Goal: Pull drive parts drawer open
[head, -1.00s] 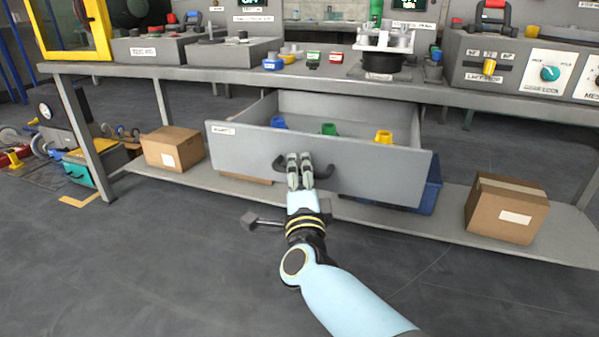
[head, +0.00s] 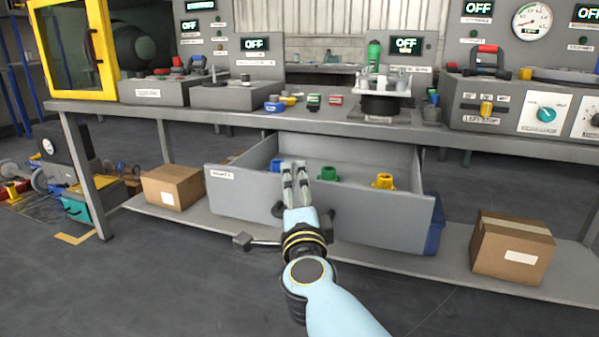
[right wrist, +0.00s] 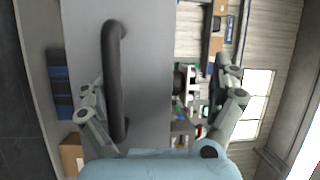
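The grey drawer (head: 385,225) stands pulled out under the bench, with a white label at its front's left end. Inside show a blue part (head: 276,165), a green part (head: 327,174) and a yellow part (head: 384,181). My right gripper (head: 294,168) is at the drawer front, its fingertips near the top edge and over the handle's middle in the head view. In the right wrist view, the right gripper (right wrist: 157,80) has its fingers spread wide. The dark handle (right wrist: 113,80) lies between them, close to the left finger and not clamped. My left gripper is not in view.
The bench top (head: 225,112) runs above the drawer. On the lower shelf stand a cardboard box (head: 172,188) at left, another box (head: 510,248) at right, and a blue bin (head: 434,226) behind the drawer. The floor in front is clear.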

